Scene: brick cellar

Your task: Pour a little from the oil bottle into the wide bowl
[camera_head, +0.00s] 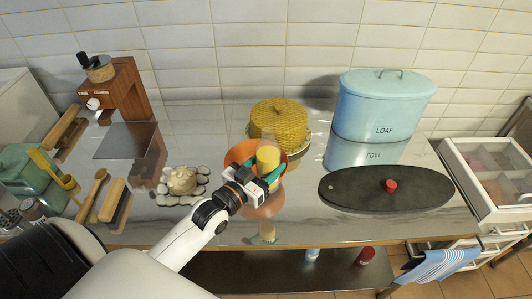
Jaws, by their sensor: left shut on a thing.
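My left gripper (262,183) reaches in from the left and is shut on a yellow bottle (268,157), which looks like the oil bottle. The bottle stands roughly upright in the picture, and its lower part is hidden by the fingers. The wide orange bowl (234,153) is on the shiny counter just behind the bottle and gripper. They cover much of the bowl, so its inside is mostly hidden. I cannot tell how far the bottle is above or in front of the rim. No stream of oil shows. My right gripper is not in view.
A yellow woven dome (280,121) stands behind the bowl, and a blue loaf tin (383,105) at the back right. A dark oval board (350,194) holds a small red thing (391,186).

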